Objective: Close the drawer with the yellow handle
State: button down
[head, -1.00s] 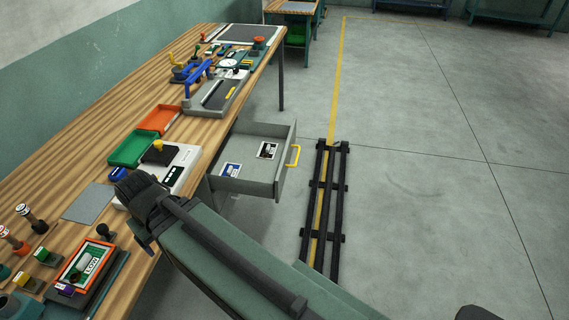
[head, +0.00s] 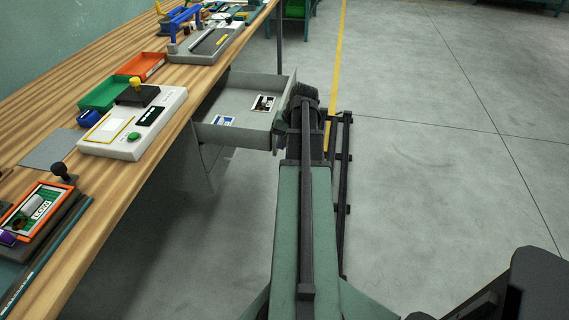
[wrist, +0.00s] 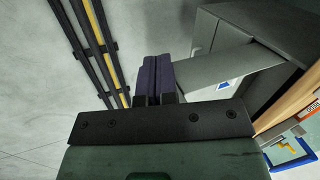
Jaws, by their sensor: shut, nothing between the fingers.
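The grey drawer (head: 211,133) stands pulled out from under the workbench, with two picture cards lying inside. Its yellow handle is hidden behind my arm in the head view and does not show in the wrist view. The drawer also shows in the wrist view (wrist: 205,72), right of my fingers. My gripper (wrist: 158,78) is shut and empty, its dark fingers together at the drawer's outer end. I cannot tell whether they touch the drawer front.
The wooden workbench (head: 110,210) runs along the left, with a white device (head: 145,135), a green tray (head: 103,93) and an orange tray (head: 141,65) on it. Dark floor rails (head: 344,150) lie just right of the drawer. Open floor lies farther right.

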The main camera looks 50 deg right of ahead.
jog(key=s+d+f+m+t+y+b, duration=0.1)
jog(key=s+d+f+t+b, duration=0.1)
jog(key=d, duration=0.6)
jog(key=s+d+f+m+t+b, duration=0.1)
jog(key=s+d+t, duration=0.2)
jog(key=d, duration=0.5)
jog(key=w+a+f+b, duration=0.2)
jog(key=w+a+b, duration=0.1)
jog(key=w, duration=0.2)
jog(key=w+a+f+b, duration=0.3)
jog(key=w, duration=0.3)
jog(key=shift+w+f+y+b, duration=0.25)
jog(key=shift+f+y+b, duration=0.05)
jog(key=shift+f+b, duration=0.1)
jog(key=shift+w, duration=0.1)
